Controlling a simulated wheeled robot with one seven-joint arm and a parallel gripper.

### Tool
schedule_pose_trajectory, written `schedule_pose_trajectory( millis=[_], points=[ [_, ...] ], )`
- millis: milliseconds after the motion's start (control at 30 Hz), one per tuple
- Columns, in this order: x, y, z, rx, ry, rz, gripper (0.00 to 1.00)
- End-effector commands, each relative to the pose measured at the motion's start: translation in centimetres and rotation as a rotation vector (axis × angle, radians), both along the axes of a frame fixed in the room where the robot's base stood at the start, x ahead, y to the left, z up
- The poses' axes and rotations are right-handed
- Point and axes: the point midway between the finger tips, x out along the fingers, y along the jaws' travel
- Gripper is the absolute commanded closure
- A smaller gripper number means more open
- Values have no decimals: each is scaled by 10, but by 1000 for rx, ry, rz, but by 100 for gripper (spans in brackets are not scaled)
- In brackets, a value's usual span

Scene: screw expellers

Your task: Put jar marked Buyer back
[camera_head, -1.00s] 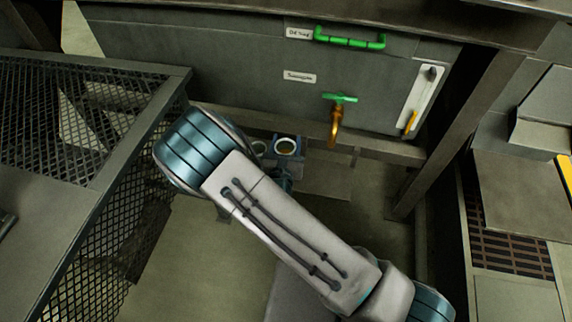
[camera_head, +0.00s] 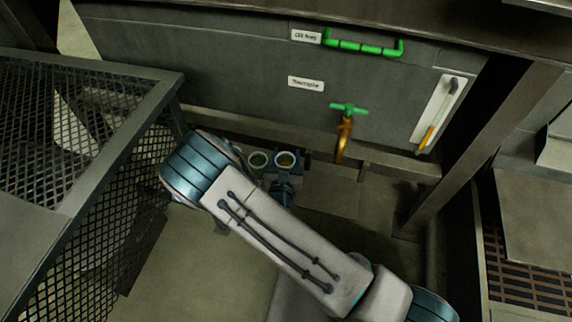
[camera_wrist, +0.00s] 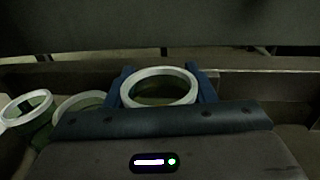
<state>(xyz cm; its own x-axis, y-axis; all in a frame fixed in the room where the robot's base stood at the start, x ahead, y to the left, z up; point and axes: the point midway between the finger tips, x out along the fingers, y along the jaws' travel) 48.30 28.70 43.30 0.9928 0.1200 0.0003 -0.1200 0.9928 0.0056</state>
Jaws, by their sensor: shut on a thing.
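My gripper (camera_wrist: 160,90) is shut on an open jar with a pale rim (camera_wrist: 161,72); its blue fingers stand on either side of the jar. The jar is upright, and dark contents show inside the rim. The held jar also shows in the head view (camera_head: 286,154), low in front of the tank. No label reading Buyer can be seen on it. Two other pale-rimmed jars, a far-left jar (camera_wrist: 28,106) and a nearer jar (camera_wrist: 80,104), stand left of the held one in the wrist view. My arm hides part of this area in the head view.
A grey tank (camera_head: 230,70) with a green handle (camera_head: 362,47) and a brass tap (camera_head: 344,135) rises behind the jars. The tap is to the right of the held jar. A mesh guard (camera_head: 60,120) stands at left, and a slanted post (camera_head: 490,140) at right.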

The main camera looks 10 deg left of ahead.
Motion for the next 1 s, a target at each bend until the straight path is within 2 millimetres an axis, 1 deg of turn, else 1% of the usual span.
schedule_pose_trajectory(
  millis=[33,100,167,400,533,567,600,1000],
  points=[
    [0,0,-12,-2,1,1,78],
    [0,0,-23,-2,1,1,78],
    [0,0,-29,-2,0,1,78],
    [-1,1,-28,0,0,2,78],
    [0,1,-31,-1,0,2,78],
    [-1,1,-31,-1,1,2,45],
    [-1,1,-31,-1,1,2,41],
    [-2,0,-27,-1,1,2,41]
  ],
)
